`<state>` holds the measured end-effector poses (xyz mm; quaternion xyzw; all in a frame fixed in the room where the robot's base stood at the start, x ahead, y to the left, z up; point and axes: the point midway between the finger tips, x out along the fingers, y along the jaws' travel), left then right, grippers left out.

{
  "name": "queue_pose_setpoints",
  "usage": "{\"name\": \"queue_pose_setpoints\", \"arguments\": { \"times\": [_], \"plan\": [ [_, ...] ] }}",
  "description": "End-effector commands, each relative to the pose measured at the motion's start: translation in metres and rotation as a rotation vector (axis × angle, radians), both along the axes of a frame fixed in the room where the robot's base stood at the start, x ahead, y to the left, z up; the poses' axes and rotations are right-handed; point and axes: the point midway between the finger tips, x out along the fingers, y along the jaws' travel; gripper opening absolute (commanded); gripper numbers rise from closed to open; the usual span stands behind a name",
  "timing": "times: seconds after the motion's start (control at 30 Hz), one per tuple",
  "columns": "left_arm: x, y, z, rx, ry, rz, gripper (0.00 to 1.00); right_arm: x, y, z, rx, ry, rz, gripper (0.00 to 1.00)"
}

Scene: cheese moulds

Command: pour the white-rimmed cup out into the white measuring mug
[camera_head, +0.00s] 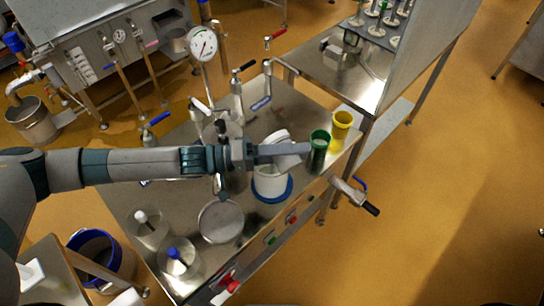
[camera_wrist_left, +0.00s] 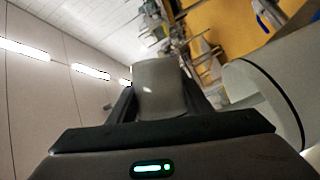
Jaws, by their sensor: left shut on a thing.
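My left gripper (camera_head: 290,150) reaches in from the left and is shut on the white-rimmed cup (camera_head: 288,162), which looks pale and tilted. In the left wrist view the cup (camera_wrist_left: 160,90) sits between the two dark fingers. The white measuring mug (camera_head: 270,186) stands upright on the steel table, with a blue ring around its base. The cup is over the mug's top, and the fingers hide part of both. A large pale rounded form at the right of the wrist view (camera_wrist_left: 265,95) looks like the mug. Whether anything is flowing out cannot be seen. My right gripper is not in view.
A green cup (camera_head: 319,150) and a yellow cup (camera_head: 341,126) stand just right of the mug. A round metal lid (camera_head: 221,221) and clear moulds with white (camera_head: 151,230) and blue (camera_head: 178,262) knobs lie nearer the front. A dial gauge (camera_head: 203,45) rises behind.

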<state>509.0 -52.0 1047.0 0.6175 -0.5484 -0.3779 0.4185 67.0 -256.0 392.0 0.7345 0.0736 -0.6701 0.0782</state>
Motion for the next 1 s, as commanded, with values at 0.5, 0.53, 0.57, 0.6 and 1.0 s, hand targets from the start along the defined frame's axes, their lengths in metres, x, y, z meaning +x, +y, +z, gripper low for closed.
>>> {"name": "queue_pose_setpoints", "arguments": {
  "times": [0.5,0.53,0.57,0.6,1.0],
  "plan": [
    [0.0021,0.0010,0.0043,-0.036,0.061,0.000,0.20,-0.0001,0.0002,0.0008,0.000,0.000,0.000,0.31],
    [0.0022,0.0010,0.0046,-0.039,0.065,0.000,0.20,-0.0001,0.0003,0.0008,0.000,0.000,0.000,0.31],
    [0.0023,0.0011,0.0048,-0.040,0.069,0.000,0.20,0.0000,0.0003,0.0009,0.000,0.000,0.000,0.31],
    [0.0025,0.0012,0.0051,-0.043,0.074,0.000,0.20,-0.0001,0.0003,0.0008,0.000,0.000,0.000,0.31],
    [0.0038,0.0019,0.0084,-0.071,0.120,0.000,0.20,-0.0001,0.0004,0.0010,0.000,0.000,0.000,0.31]
  ]
}}
